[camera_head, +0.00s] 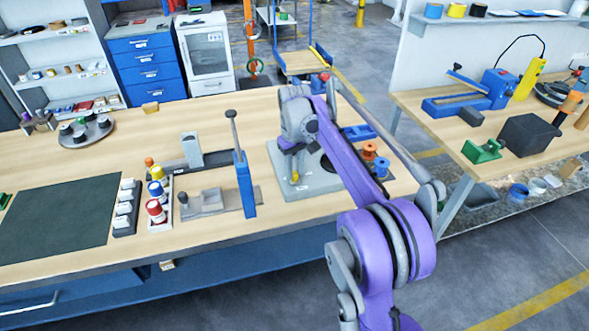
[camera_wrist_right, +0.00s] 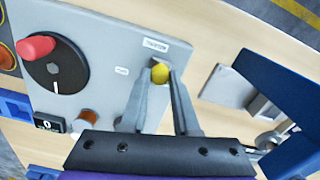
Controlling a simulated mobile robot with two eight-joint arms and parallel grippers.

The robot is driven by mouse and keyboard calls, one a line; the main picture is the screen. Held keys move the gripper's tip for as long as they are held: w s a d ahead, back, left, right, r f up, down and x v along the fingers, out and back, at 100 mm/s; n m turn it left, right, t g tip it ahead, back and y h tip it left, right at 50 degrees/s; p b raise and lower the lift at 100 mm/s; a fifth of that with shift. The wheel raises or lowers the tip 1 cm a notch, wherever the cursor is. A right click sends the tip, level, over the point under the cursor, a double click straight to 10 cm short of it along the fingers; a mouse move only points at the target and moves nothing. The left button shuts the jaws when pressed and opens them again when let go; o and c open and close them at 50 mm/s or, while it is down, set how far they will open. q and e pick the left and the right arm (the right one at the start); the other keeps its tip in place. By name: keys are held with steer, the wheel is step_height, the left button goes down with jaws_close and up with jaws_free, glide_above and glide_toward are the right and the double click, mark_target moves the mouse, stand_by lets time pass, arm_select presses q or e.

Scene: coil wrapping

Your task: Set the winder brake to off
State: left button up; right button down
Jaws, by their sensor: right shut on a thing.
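The winder is a grey plate on the bench (camera_head: 315,184); it also shows in the right wrist view (camera_wrist_right: 102,58). It carries a black disc (camera_wrist_right: 58,68) with a red crank knob (camera_wrist_right: 36,47), and a small counter (camera_wrist_right: 49,123). A yellow knob (camera_wrist_right: 160,73), apparently the brake lever's, stands near two white labels too blurred to read surely. My right gripper (camera_wrist_right: 159,78) points down and is shut on the yellow knob. In the head view my right gripper (camera_head: 295,174) is partly hidden by its own wrist. My left gripper is out of view.
A blue upright lever press (camera_head: 245,187) stands close left of the winder. Orange and blue spools (camera_head: 375,160) sit to its right. Farther left are colored bottles (camera_head: 156,190) and a dark mat (camera_head: 55,225). A second bench (camera_head: 450,125) stands at the right.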

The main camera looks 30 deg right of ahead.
mark_target(306, 180)
stand_by(0.7)
steer(key=shift+s+d, duration=0.2)
steer(key=shift+d, duration=0.7)
steer(key=shift+s+d, duration=0.2)
steer(key=shift+d, duration=0.65)
steer(key=c, duration=0.9)
jaws_free()
steer(key=shift+o, duration=1.2)
steer(key=shift+d, duration=0.15)
steer(key=shift+r, duration=0.1)
